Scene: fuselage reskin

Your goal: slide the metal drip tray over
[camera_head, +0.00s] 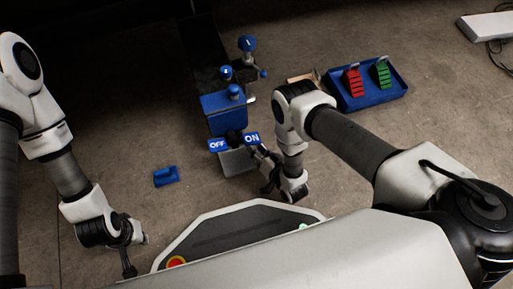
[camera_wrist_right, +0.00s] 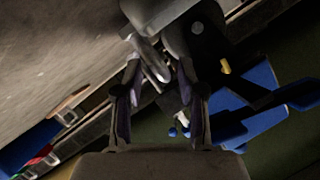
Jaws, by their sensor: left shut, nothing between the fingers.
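A grey metal tray (camera_head: 238,163) sits low at the foot of the blue machine, under its OFF and ON labels; I take it for the drip tray. My right gripper (camera_head: 264,166) is close beside its right side in the head view; I cannot tell whether they touch. In the right wrist view the fingers of my right gripper (camera_wrist_right: 160,80) stand apart, with shiny metal parts between or beyond them; no grip is visible. My left gripper (camera_head: 129,268) is shut and empty, at the lower left, well away from the tray.
The blue machine (camera_head: 222,112) with blue knobs stands behind the tray. A blue bin (camera_head: 372,98) holding a red part (camera_head: 353,83) and a green part (camera_head: 382,75) lies at the right. A small blue piece (camera_head: 166,176) lies left of the tray. Floor between is clear.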

